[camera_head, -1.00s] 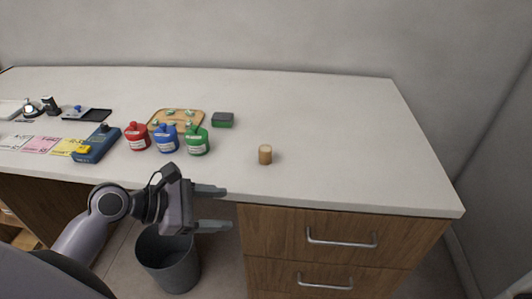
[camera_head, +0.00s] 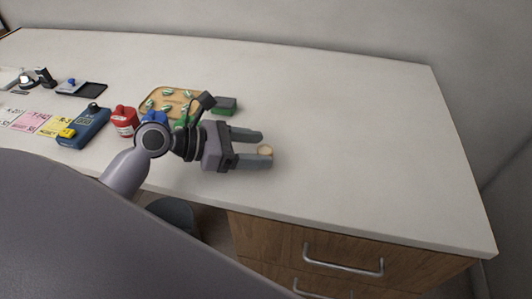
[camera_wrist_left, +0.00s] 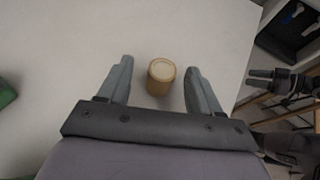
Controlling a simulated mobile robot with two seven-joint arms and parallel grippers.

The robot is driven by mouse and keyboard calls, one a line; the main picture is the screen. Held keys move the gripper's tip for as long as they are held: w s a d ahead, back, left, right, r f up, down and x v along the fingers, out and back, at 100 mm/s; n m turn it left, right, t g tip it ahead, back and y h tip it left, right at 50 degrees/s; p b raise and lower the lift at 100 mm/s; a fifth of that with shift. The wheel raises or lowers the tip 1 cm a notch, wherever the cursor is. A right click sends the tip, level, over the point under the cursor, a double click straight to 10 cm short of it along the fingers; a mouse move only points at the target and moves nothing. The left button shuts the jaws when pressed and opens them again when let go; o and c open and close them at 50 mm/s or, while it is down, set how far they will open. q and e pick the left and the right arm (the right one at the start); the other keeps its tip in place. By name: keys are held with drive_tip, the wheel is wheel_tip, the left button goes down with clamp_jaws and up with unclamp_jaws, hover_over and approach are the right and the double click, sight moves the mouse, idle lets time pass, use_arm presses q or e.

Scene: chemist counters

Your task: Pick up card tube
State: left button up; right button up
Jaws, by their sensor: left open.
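The card tube (camera_head: 266,150) is a small tan cylinder standing upright on the white counter. In the left wrist view the card tube (camera_wrist_left: 161,77) stands between the two fingers, with a gap on each side. My left gripper (camera_head: 263,148) is open and its fingertips reach to either side of the tube; the lower finger partly hides it in the head view. The left gripper (camera_wrist_left: 158,68) also shows its spread fingers in the wrist view. My right gripper (camera_wrist_left: 252,78) shows small at the right of the wrist view, away from the tube; its opening is unclear.
A green and dark block (camera_head: 224,106), a wooden tray (camera_head: 150,98) and a red bottle (camera_head: 124,121) stand left of the tube. Blue and green bottles are partly hidden behind my left arm. The counter (camera_head: 370,150) right of the tube is clear.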

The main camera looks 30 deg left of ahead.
sight(265, 150)
use_arm(q)
drive_tip(key=x, duration=0.4)
drive_tip(key=shift+d, duration=0.15)
drive_tip(key=c, duration=1)
drive_tip(key=shift+r, duration=0.1)
drive_tip(key=shift+c, duration=0.2)
